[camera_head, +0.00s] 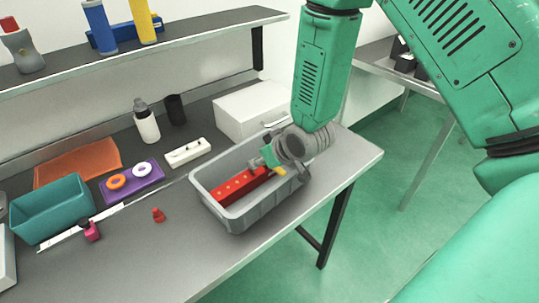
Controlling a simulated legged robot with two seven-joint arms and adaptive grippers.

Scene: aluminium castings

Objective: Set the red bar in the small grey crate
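The red bar (237,187) has a row of small light dots. It lies inside the grey crate (239,218), along its length, and I cannot tell whether its whole underside rests on the floor. My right gripper (256,168) reaches down into the crate from the right. Its fingers are at the right part of the bar, touching it or very close. The wrist and fingers partly hide the bar's right end, and I cannot tell whether they are shut on it. My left gripper is not in view.
A yellow piece (280,171) shows at the crate's right end. A white box (250,108) stands behind the crate. Left of it are a white slotted block (188,152), a purple tray with rings (132,183), a small red piece (158,215) and a teal bin (50,210). The front bench strip is clear.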

